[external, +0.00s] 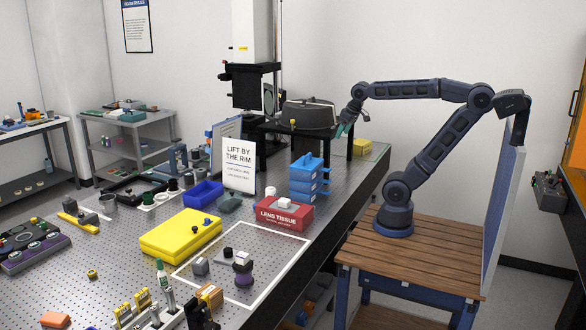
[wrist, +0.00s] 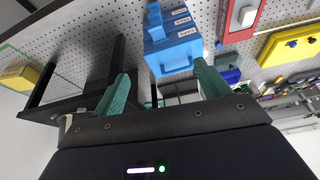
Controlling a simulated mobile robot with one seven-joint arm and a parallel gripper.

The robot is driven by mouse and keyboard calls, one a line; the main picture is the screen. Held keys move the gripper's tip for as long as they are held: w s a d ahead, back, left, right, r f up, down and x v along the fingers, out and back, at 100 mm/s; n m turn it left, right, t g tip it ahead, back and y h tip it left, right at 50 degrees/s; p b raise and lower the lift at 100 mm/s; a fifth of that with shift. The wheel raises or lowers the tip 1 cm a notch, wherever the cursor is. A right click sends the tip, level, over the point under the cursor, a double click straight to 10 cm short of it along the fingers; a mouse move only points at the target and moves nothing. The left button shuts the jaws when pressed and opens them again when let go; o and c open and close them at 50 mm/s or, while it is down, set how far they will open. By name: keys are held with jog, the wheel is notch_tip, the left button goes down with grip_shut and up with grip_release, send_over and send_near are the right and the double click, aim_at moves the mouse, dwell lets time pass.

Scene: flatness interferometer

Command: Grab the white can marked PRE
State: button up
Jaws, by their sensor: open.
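My gripper (external: 345,129) is open and empty, held in the air above the far right part of the perforated table. In the wrist view its two teal fingers (wrist: 163,85) are spread apart with nothing between them. A small white cylinder (external: 270,191) stands just behind the red lens tissue box, to the left of the blue drawer stack; it may be the white can. No PRE marking is readable on it or anywhere else. My gripper is well above it and to its right. I cannot clearly make out a white can in the wrist view.
The blue drawer stack (external: 308,180) shows large in the wrist view (wrist: 175,45). The red lens tissue box (external: 285,214), a white sign (external: 239,166) and a yellow case (external: 180,235) stand nearby. A dark round instrument (external: 308,114) is left of my gripper. A yellow block (external: 362,147) lies below it.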

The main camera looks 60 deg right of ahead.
jog(key=w+a+r+m+h, duration=0.1)
jog(key=w+a, duration=0.2)
jog(key=w, duration=0.5)
jog(key=w+a+r+m, duration=0.1)
jog(key=w+a+m, duration=0.15)
jog(key=w, duration=0.55)
jog(key=m+h, duration=0.1)
jog(key=m, duration=0.1)
send_over(271, 189)
jog(key=s+a, duration=0.2)
notch_tip(271, 189, down, 26)
jog(key=x, duration=0.4)
jog(key=s+x, duration=0.1)
jog(key=x, duration=0.1)
jog(key=shift+w+d+f, duration=0.1)
jog(key=shift+d+f, duration=0.05)
jog(key=shift+d, duration=0.15)
jog(key=shift+d+x, duration=0.15)
jog(key=shift+x, duration=1.15)
jog(key=shift+d+x, duration=0.1)
jog(key=shift+x, duration=1.2)
jog(key=c, duration=1.1)
